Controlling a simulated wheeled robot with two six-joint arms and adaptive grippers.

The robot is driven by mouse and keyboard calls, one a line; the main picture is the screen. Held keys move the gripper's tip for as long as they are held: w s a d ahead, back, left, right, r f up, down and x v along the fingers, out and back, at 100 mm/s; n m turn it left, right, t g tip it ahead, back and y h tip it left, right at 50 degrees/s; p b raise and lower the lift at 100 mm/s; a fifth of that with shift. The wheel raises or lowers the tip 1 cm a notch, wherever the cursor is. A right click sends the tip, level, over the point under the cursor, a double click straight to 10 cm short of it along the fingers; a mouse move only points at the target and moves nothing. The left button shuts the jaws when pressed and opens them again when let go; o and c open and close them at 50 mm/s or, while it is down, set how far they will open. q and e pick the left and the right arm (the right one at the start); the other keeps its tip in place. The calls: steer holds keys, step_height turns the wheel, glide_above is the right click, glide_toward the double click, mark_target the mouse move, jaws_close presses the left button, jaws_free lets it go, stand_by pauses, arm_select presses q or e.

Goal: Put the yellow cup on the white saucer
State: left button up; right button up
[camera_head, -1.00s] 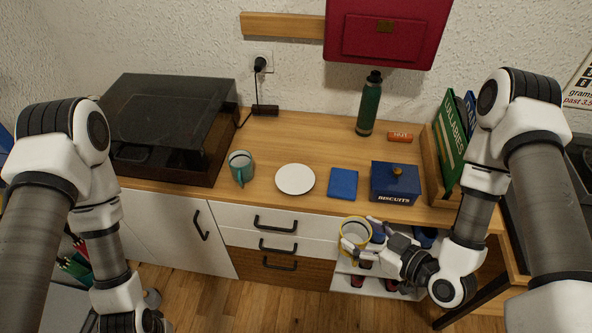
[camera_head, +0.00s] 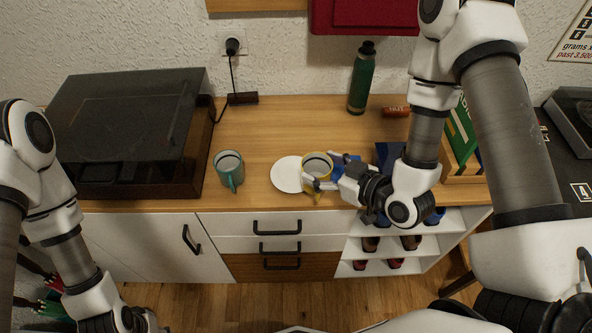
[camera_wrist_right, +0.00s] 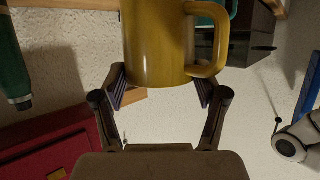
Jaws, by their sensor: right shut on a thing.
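The yellow cup (camera_head: 317,165) is upright in my right gripper (camera_head: 326,174), whose fingers are shut on its sides. In the right wrist view the cup (camera_wrist_right: 158,50) sits between the two fingertips (camera_wrist_right: 162,90), with its handle to the right. The white saucer (camera_head: 286,175) lies on the wooden counter, just left of the cup. In the head view the cup overlaps the saucer's right edge; I cannot tell how high it is above it. My left arm shows at the left, but its gripper is out of the frame.
A teal mug (camera_head: 229,170) stands left of the saucer. A dark-lidded turntable (camera_head: 125,130) fills the counter's left. A green bottle (camera_head: 361,80) stands at the back. A blue item (camera_head: 350,166) and a dark blue box (camera_head: 388,155) are partly hidden by my right gripper and arm.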

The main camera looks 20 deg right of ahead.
mark_target(307, 160)
steer(key=b+x, duration=0.2)
steer(key=x, duration=0.2)
steer(key=shift+w+r+b, duration=0.1)
steer(key=shift+r+b, duration=0.1)
steer(key=shift+b, duration=0.1)
steer(key=p+x, duration=0.2)
steer(key=x, duration=0.1)
steer(key=f+p+x, duration=0.1)
steer(key=x, duration=0.1)
steer(key=shift+d, duration=0.25)
steer(key=shift+w+f, duration=0.1)
steer(key=shift+f, duration=0.15)
arm_select(q)
steer(key=shift+w+f, duration=0.15)
steer(key=shift+f, duration=0.5)
arm_select(e)
steer(key=o, duration=0.8)
steer(key=shift+f, duration=0.1)
steer(key=o, duration=0.5)
steer(key=shift+c, duration=0.2)
